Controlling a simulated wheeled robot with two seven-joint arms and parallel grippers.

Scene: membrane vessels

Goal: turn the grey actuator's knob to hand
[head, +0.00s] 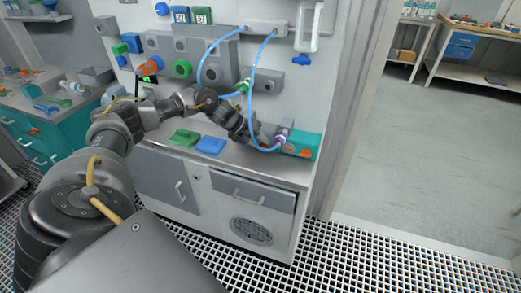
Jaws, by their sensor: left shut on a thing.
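My left gripper (265,137) reaches in front of the wall panel, over the right part of the steel counter. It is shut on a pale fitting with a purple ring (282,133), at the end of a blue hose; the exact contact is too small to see. The fitting is at the teal block (303,144) with orange marks. My right gripper is not in view.
Blue hoses (202,65) loop from an upper grey block (266,27) in front of the panel. Green (184,137) and blue (210,145) flat pieces lie on the counter. A teal bench (62,139) with small parts stands left. The floor at right is clear.

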